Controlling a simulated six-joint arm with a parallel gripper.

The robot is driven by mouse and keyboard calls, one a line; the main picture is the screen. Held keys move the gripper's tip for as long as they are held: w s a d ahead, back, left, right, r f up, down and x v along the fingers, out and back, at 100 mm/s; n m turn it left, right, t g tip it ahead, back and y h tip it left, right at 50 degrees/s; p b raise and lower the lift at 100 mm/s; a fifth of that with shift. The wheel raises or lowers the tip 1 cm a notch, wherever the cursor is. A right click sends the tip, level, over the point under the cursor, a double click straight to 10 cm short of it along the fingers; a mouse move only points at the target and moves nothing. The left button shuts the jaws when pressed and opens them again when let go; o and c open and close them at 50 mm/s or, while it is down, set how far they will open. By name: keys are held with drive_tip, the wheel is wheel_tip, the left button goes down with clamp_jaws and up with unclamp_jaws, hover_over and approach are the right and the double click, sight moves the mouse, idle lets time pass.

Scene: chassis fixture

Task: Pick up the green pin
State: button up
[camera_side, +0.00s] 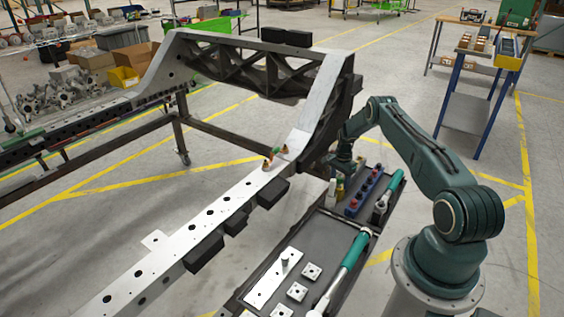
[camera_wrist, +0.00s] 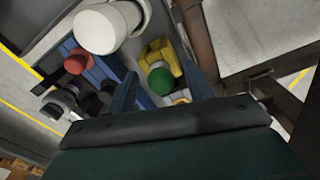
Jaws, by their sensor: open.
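A round green-topped pin (camera_wrist: 160,81) sits by a yellow part (camera_wrist: 158,54) in the wrist view. It shows between the two fingers of my gripper (camera_wrist: 162,74), which are apart with nothing held. Whether the fingers reach down to the pin's height, I cannot tell. In the side view my gripper (camera_side: 343,166) points down over the far left end of the dark tray beside the chassis rail. The green top is not clear there; a small yellow part (camera_side: 340,187) shows just below the gripper.
A blue holder (camera_side: 363,190) with red-topped parts stands right of the gripper; one red top (camera_wrist: 77,62) and a large white cylinder (camera_wrist: 96,30) show in the wrist view. The chassis rail (camera_side: 225,208) runs close on the left, with small orange and green parts (camera_side: 275,155) on it.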

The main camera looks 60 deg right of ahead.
drive_tip(key=shift+c, duration=0.4)
clamp_jaws()
drive_tip(key=shift+r, duration=0.1)
wheel_tip(320, 180, up, 20)
idle(0.8)
idle(0.7)
wheel_tip(320, 180, up, 6)
idle(1.2)
drive_tip(key=shift+r, duration=0.1)
drive_tip(key=shift+w, duration=0.1)
